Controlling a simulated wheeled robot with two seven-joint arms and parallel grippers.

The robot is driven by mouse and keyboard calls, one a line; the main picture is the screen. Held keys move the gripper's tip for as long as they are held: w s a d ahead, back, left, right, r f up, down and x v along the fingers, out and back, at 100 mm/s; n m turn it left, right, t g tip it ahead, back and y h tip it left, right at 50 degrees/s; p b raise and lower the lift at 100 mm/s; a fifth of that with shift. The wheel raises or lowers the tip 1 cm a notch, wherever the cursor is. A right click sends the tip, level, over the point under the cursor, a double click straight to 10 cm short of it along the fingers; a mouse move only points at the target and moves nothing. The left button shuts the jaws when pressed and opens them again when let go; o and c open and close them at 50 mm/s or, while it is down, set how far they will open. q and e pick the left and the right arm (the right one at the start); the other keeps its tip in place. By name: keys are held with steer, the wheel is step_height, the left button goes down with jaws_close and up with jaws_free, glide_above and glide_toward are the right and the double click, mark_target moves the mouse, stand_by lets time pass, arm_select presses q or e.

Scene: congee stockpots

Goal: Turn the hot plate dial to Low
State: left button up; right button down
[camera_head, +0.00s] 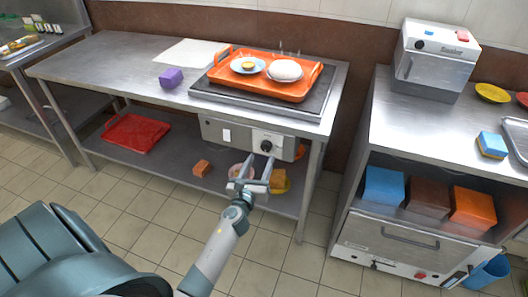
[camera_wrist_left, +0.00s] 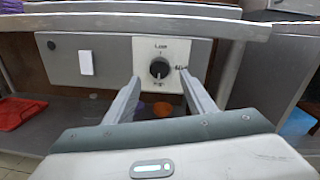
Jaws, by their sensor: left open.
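The hot plate dial (camera_head: 266,146) is a round black knob on a white plate on the front panel below the steel table's top. In the left wrist view the dial (camera_wrist_left: 159,69) lies ahead between my two fingers. Markings surround it; the word above it looks like "Low", the others are too small to read surely. The hot plate (camera_head: 318,108) is a dark slab on the table, with an orange tray on it. My left gripper (camera_head: 254,163) is open and empty, just in front of and slightly below the dial. Whether a finger touches the panel is unclear. My right gripper is not in view.
The orange tray (camera_head: 312,82) holds a plate and a white rounded thing. A purple block (camera_head: 171,78) sits on the table (camera_head: 110,62). The lower shelf holds a red tray (camera_head: 136,133) and small blocks. A steel cabinet (camera_head: 382,120) stands at the right. The floor in front is clear.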

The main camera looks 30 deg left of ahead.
mark_target(265, 149)
arm_select(q)
steer(key=x, duration=0.4)
steer(key=shift+w+a, duration=0.2)
steer(key=shift+w, duration=0.5)
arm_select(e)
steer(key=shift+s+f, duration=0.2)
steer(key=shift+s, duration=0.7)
